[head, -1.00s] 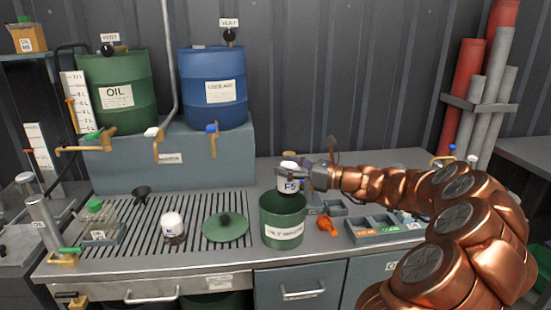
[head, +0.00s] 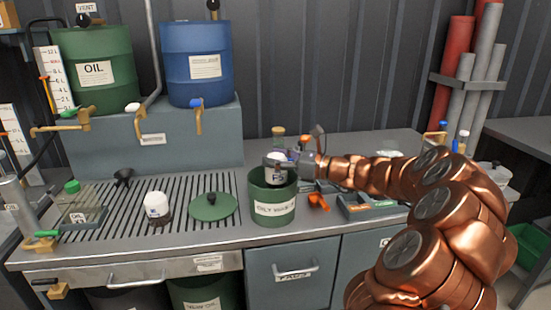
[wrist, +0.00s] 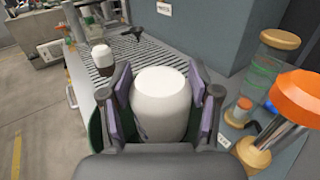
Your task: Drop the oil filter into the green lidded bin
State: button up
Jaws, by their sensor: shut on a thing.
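The oil filter (head: 277,173) is a white canister with a dark marking. My gripper (head: 277,162) is shut on it, and the filter hangs at the mouth of the green bin (head: 273,210), its lower end within the rim. In the wrist view the white filter (wrist: 161,103) sits between both finger pads, with the bin's green rim (wrist: 96,140) partly showing below. The bin is open. The bin's inside is mostly hidden.
A second white-and-dark filter (head: 156,208) stands on the slatted drain grate (head: 110,205). Green (head: 95,72) and blue (head: 197,65) drums stand behind on a grey block.

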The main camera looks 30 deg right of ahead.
jog(key=o, duration=1.4)
jog(key=shift+s, duration=0.1)
jog(key=v, duration=1.2)
